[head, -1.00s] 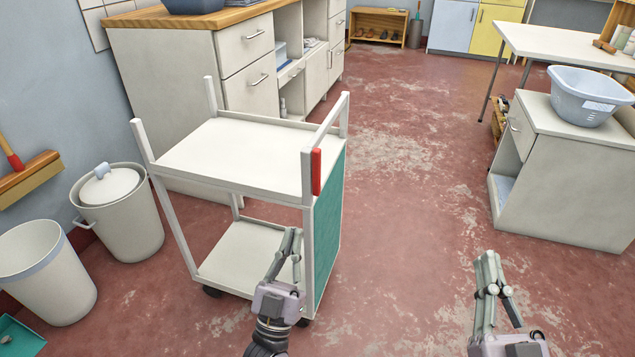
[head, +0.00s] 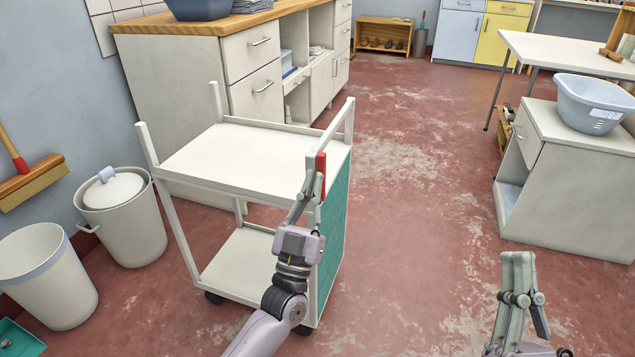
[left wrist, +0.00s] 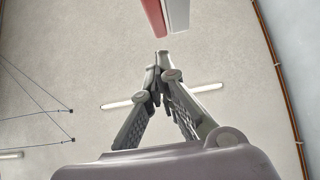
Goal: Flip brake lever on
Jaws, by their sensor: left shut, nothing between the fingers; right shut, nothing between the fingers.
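The red brake lever (head: 321,174) stands upright on the near right post of the white trolley (head: 240,160). In the left wrist view the red lever (left wrist: 154,14) shows at the top, beside the white post (left wrist: 178,14). My left gripper (head: 315,180) is shut and empty. In the head view it overlaps the lower part of the lever; in the left wrist view its fingertips (left wrist: 160,55) point at the lever's end with a small gap in the picture. My right gripper (head: 517,262) is shut and empty over the floor at the right.
The trolley has a green side panel (head: 332,240) and an empty top shelf. A lidded bin (head: 125,220) and an open bin (head: 50,285) stand to its left. A cabinet with a wooden top (head: 190,80) stands behind.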

